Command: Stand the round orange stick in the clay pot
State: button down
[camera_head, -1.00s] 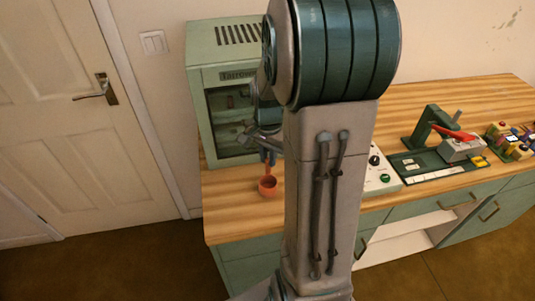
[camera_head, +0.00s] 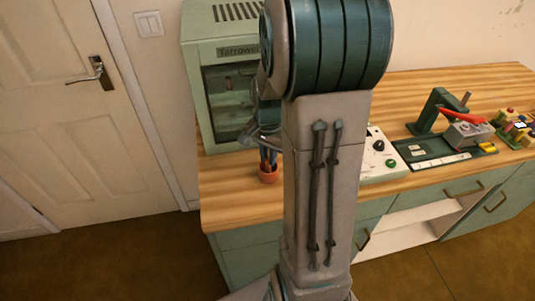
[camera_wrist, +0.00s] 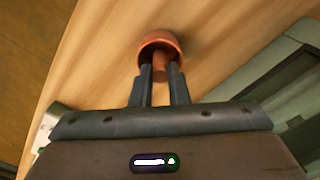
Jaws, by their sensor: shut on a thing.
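The clay pot (camera_head: 268,176) stands upright on the wooden worktop near its left front part. It also shows in the wrist view (camera_wrist: 173,40), with its mouth facing my gripper. My gripper (camera_wrist: 161,72) is shut on the round orange stick (camera_wrist: 160,62), which shows between the fingers and reaches into the pot's mouth. In the head view my gripper (camera_head: 267,161) is right at the pot's rim, and the stick is hidden there. I cannot tell whether the stick touches the pot's bottom.
A green cabinet (camera_head: 196,95) with a glass front stands behind the pot. A control box (camera_head: 383,157) with a green button and a green press-like device (camera_head: 436,112) are to the right. The worktop (camera_head: 232,205) in front of the pot is clear.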

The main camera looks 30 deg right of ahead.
jog(key=c, duration=1.3)
grip_release()
jog(key=shift+r, duration=0.15)
notch_tip(320, 180, up, 14)
jog(key=shift+f, duration=0.2)
jog(key=s+a+f+n+t, duration=0.1)
jog(key=s+a+n, duration=0.3)
jog(key=s+a+n+t, duration=0.1)
jog(key=s+a+n, duration=0.3)
jog(key=s+a+f+n+t, duration=0.1)
jog(key=s+a+n, duration=0.3)
jog(key=shift+s+a+f, duration=0.1)
jog(key=shift+s+f, duration=0.2)
jog(key=shift+s, duration=0.05)
